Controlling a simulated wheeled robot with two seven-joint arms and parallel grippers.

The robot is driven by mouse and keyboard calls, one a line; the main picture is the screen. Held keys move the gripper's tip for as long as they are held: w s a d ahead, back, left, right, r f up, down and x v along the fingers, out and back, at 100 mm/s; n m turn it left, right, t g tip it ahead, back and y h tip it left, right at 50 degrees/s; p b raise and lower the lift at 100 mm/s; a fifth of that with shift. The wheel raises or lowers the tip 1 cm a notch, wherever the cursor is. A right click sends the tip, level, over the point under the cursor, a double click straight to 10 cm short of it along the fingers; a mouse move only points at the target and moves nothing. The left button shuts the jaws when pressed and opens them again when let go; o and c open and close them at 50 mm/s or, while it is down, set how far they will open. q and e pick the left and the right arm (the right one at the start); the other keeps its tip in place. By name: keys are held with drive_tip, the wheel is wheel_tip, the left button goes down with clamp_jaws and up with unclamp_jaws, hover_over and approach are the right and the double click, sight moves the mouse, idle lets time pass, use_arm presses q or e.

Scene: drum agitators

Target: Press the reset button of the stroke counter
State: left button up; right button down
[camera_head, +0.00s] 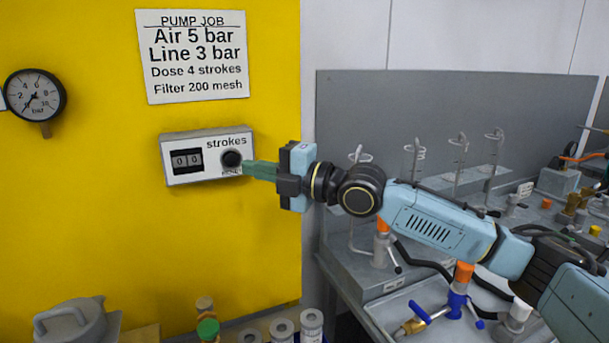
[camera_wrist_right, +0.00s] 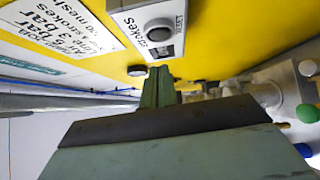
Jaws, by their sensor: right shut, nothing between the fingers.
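The stroke counter (camera_head: 206,157) is a grey-white box on the yellow panel, labelled "strokes", with its display (camera_head: 187,161) reading 0 0. Its round black reset button (camera_head: 231,158) is at the box's right side. My right gripper (camera_head: 247,168) is shut and empty, its green fingertips just right of the button. I cannot tell from the head view whether they touch it. In the right wrist view the counter (camera_wrist_right: 150,35) is at the top, and the fingertips (camera_wrist_right: 157,72) point toward the panel beside a dark round knob (camera_wrist_right: 137,70). My left gripper is not in view.
A "PUMP JOB" sign (camera_head: 193,55) hangs above the counter, and a pressure gauge (camera_head: 35,95) is at the far left. Bottles (camera_head: 311,322) and a grey can (camera_head: 76,322) stand below. A grey bench with valves and fittings (camera_head: 459,285) is on the right, under my right arm.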

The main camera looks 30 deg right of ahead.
drive_tip(key=b+v, duration=0.1)
drive_tip(key=v, duration=0.7)
drive_tip(key=shift+f+b, duration=0.3)
idle(0.3)
